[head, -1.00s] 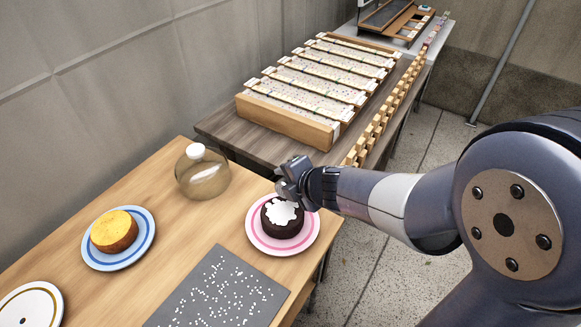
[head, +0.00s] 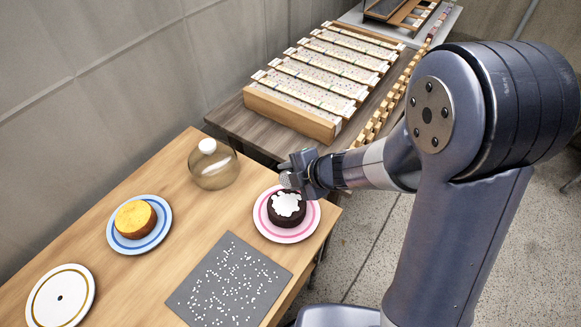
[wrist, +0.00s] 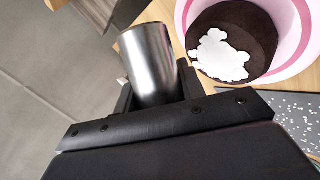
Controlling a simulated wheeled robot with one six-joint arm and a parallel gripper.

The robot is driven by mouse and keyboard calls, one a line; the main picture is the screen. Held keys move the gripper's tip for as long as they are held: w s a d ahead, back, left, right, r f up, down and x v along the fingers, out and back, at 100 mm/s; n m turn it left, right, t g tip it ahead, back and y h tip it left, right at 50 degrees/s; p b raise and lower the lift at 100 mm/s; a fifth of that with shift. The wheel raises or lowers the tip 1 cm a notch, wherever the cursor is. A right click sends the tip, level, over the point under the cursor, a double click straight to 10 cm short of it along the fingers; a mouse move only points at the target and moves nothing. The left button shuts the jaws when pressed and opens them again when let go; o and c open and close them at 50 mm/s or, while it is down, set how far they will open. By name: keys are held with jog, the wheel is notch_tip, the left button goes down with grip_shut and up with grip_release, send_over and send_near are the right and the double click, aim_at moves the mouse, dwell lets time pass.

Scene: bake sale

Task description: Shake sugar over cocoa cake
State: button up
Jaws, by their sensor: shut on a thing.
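The cocoa cake (head: 287,220) is dark and round, with an irregular white patch of sugar on top. It sits on a pink-and-white striped plate (head: 262,222) near the table's right edge. My gripper (head: 293,176) is just beyond and above the cake in the head view. It is shut on a silvery metal shaker (wrist: 148,65), which is tilted in the wrist view. The cake (wrist: 262,28) lies right of the shaker there, and the two look apart. The shaker's holed end is not clear, and no falling sugar shows.
A grey mat with white specks (head: 228,285) lies in front of the cake. A yellow cake (head: 135,217) on a blue-striped plate, a white gold-ringed plate (head: 75,290) and a glass dome (head: 213,170) are to the left. A wooden rack (head: 290,115) stands on the table behind.

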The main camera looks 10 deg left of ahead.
aim_at(286, 171)
jog(key=shift+s+a+r+m+g+y+p, duration=0.1)
jog(key=shift+s+r+m+g+y+p, duration=0.3)
jog(key=shift+p, duration=1.05)
jog(key=shift+w+r+m+g+y+p, duration=0.1)
jog(key=shift+r+m+g+p, duration=0.35)
jog(key=shift+p, duration=1)
jog(key=r+g+p, duration=0.1)
jog(key=p, duration=0.2)
jog(key=s+m+g+y+p, duration=0.1)
jog(key=p, duration=0.2)
jog(key=r+g+p, duration=0.1)
jog(key=p, duration=0.2)
jog(key=shift+s+a+r+m+g+y, duration=0.25)
jog(key=shift+s+a+r+y, duration=0.05)
jog(key=shift+s+a, duration=0.1)
jog(key=shift+s+a+r+m+g+y+p, duration=0.1)
jog(key=shift+s+r+m+g+y+p, duration=0.4)
jog(key=shift+p, duration=0.75)
jog(key=shift+a+r+m+g+b, duration=0.1)
jog(key=shift+m+g+b, duration=0.2)
jog(key=shift+g, duration=0.1)
jog(key=shift+s+a+r+m+g+y, duration=0.15)
jog(key=shift+s+r+m+g+y, duration=0.25)
jog(key=shift+r+g+y, duration=0.15)
